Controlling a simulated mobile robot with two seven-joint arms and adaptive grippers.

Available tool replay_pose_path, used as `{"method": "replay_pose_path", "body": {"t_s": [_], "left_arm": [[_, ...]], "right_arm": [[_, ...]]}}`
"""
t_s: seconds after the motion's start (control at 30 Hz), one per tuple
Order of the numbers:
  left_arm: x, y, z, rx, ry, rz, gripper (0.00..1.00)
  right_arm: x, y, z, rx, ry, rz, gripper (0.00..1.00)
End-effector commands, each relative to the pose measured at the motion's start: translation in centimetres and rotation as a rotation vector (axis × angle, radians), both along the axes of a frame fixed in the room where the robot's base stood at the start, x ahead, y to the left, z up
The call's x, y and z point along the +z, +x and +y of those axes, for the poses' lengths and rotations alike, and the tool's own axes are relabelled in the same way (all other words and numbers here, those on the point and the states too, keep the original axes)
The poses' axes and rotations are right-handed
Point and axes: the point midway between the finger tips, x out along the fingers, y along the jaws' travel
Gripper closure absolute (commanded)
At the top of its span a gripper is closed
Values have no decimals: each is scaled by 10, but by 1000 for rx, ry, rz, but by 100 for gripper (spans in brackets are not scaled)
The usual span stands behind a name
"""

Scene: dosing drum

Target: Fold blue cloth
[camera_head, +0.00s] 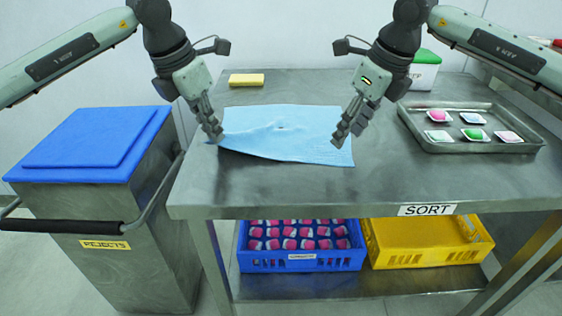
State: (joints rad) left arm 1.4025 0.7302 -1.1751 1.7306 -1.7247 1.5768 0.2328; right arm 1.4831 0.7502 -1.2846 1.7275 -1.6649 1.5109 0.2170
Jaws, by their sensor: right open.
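The blue cloth (285,133) lies spread on the metal table, mostly flat, with a small bump near its middle. Its left edge is puckered, with creases running from my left gripper (216,134). The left fingers look closed together on that edge, pinching the cloth; the tips partly hide the contact. My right gripper (342,138) is open, with its fingertips at the cloth's right edge. I cannot tell whether they touch it.
A yellow sponge (246,80) lies behind the cloth. A metal tray (470,148) with several small packs stands at right, before a green-lidded box (424,75). A blue-lidded rejects bin (92,190) stands left. Blue (300,262) and yellow (418,252) crates are below. The table's front right is clear.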

Motion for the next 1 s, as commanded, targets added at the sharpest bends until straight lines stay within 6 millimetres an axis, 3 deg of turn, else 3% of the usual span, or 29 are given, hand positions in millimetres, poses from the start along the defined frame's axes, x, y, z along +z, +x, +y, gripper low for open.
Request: {"method": "replay_pose_path", "body": {"t_s": [0.23, 0.37, 0.73, 1.0], "left_arm": [[0, 0, 0, 0, 0, 0, 100], [0, 0, 0, 0, 0, 0, 100], [0, 0, 0, 0, 0, 0, 100], [0, 0, 0, 0, 0, 0, 100]], "right_arm": [[0, 0, 0, 0, 0, 0, 48], [4, 0, 4, 3, -14, 18, 61], [53, -6, 17, -11, -194, 212, 61], [30, -8, 16, -13, -204, 225, 61]]}}
